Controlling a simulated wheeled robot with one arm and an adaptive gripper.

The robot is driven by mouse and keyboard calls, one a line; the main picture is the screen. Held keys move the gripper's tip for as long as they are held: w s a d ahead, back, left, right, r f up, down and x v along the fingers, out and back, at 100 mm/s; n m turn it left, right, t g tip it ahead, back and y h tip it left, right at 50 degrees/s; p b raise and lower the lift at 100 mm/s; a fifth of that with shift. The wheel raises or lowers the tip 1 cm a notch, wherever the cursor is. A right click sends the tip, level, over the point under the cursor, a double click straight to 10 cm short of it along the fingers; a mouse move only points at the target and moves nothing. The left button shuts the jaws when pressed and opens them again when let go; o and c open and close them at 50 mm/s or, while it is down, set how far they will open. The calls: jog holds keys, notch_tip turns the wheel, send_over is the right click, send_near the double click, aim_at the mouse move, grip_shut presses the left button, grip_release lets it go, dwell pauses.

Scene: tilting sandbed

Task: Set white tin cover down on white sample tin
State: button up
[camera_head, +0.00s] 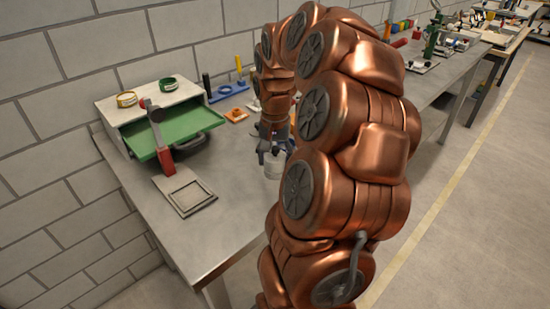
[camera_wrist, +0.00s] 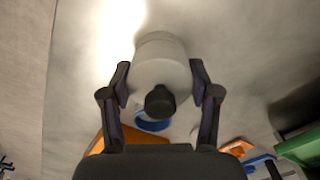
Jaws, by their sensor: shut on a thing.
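My gripper (camera_head: 273,147) is low over the grey table, its fingers at the white sample tin (camera_head: 275,165). In the wrist view my gripper (camera_wrist: 160,70) has a finger on each side of the white tin cover (camera_wrist: 159,72) and is shut on it. The cover's dark round knob (camera_wrist: 160,100) points toward the camera. A pale rounded edge shows just beyond the cover and looks like the tin (camera_wrist: 158,37). The cover lines up closely with the tin; I cannot tell whether they touch. In the head view the cover is mostly hidden by the gripper.
On the table (camera_head: 215,230), left of the gripper, are a square frame (camera_head: 185,195), a red-handled tool (camera_head: 162,150) and a white cabinet (camera_head: 130,108) with an open green drawer (camera_head: 185,132). Blue (camera_head: 230,90) and orange (camera_head: 236,115) pieces stand behind. The front of the table is clear.

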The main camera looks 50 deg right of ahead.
jog(key=shift+f+b, duration=0.2)
jog(key=shift+b, duration=0.1)
jog(key=o, duration=1.1)
jog(key=shift+o, duration=1)
jog(key=shift+r, duration=0.15)
jog(key=shift+r+p, duration=0.8)
jog(key=shift+r, duration=3.1)
